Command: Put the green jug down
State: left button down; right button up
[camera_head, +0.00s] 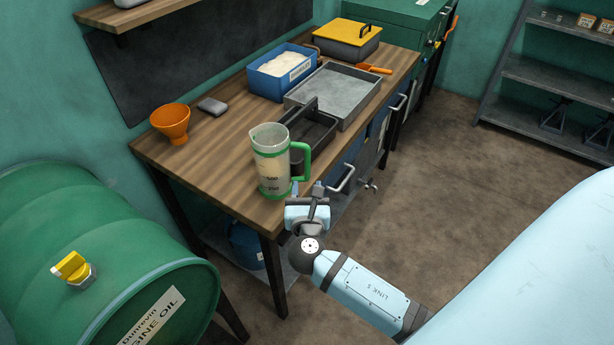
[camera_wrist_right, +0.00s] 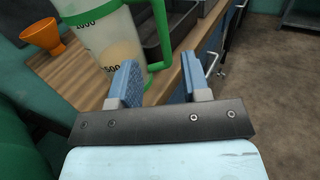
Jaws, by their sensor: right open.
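The green jug (camera_head: 271,164) is a clear measuring jug with green bands and a green handle. It stands upright on the wooden workbench (camera_head: 213,150) near its front edge, with pale contents low inside. In the right wrist view the jug (camera_wrist_right: 108,45) is just beyond the fingers, and its handle comes down close to the left finger. My right gripper (camera_head: 311,190) is at the bench edge beside the handle. In the right wrist view its fingers (camera_wrist_right: 160,85) are apart with nothing between them. Whether the left finger touches the handle I cannot tell. My left gripper is not in view.
A black tray (camera_head: 322,142) stands right behind the jug, with a grey metal tray (camera_head: 358,84) and a blue bin (camera_head: 268,79) beyond. An orange funnel (camera_head: 171,122) is at the left. Bare wood lies left of the jug.

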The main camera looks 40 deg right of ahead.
jog(key=s+a+f+m+g+y, duration=0.2)
jog(key=s+a+f+m+y, duration=0.3)
jog(key=m, duration=0.8)
jog(key=s+a+f+m+g+y, duration=0.2)
jog(key=s+a+f+m+y, duration=0.3)
jog(key=s+f+m+y, duration=0.3)
jog(key=s+f+m, duration=0.2)
jog(key=s+m, duration=0.2)
jog(key=m, duration=0.1)
jog(key=shift+a+f, duration=0.2)
jog(key=shift+a, duration=0.1)
jog(key=r+p, duration=0.4)
jog(key=shift+d, duration=0.25)
